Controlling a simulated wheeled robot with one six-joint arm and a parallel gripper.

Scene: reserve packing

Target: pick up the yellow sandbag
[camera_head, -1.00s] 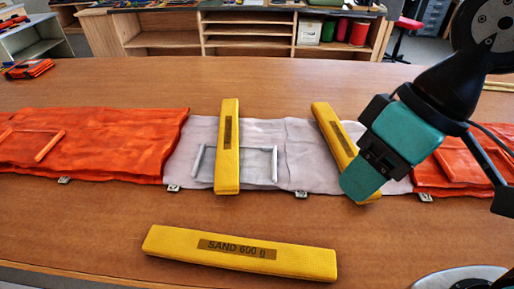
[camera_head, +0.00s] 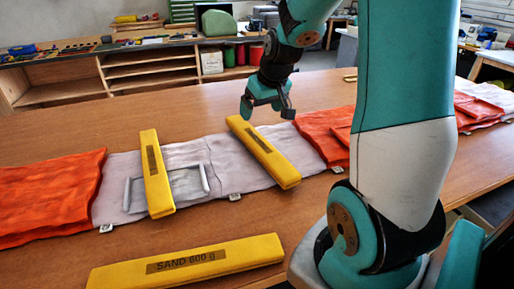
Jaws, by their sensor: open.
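Three yellow sandbags show. One (camera_head: 185,263) lies on the bare wood at the front, its label reading "SAND 600 g". A second (camera_head: 155,172) lies across the left part of the grey-white section of a long cloth (camera_head: 122,166). A third (camera_head: 263,151) lies slanted across the right part of that section. My gripper (camera_head: 266,112) is open and empty, with its fingers above the table beyond the far end of the third sandbag. It appears apart from every sandbag.
The cloth has orange sections at left (camera_head: 48,195) and right (camera_head: 325,135), and grey handles. My arm blocks the right side of the view.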

